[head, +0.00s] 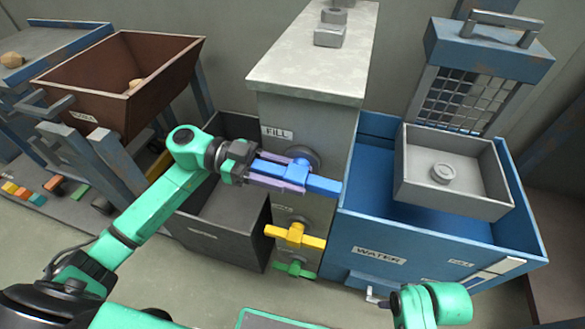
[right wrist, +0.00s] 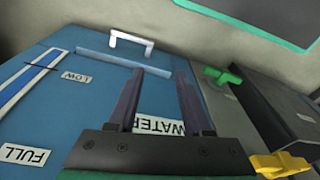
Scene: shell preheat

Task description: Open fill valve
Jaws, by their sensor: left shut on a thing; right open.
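The fill valve has a blue bar handle (head: 322,185) on the grey column, below the FILL label (head: 278,133). The handle lies roughly level, tilted slightly down to the right. My left gripper (head: 290,174) is shut on the blue handle, its purple fingers along both sides; they hide part of the handle. My right gripper (right wrist: 160,90) is open and empty in the right wrist view, in front of the blue WATER tank (right wrist: 95,115). In the head view only part of my right arm shows at the lower right.
Below the blue handle are a yellow handle (head: 296,236) and a green handle (head: 294,269). The blue water tank (head: 420,250) holds a grey box (head: 455,195). A dark bin (head: 215,235) and a brown hopper (head: 120,75) stand to the left.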

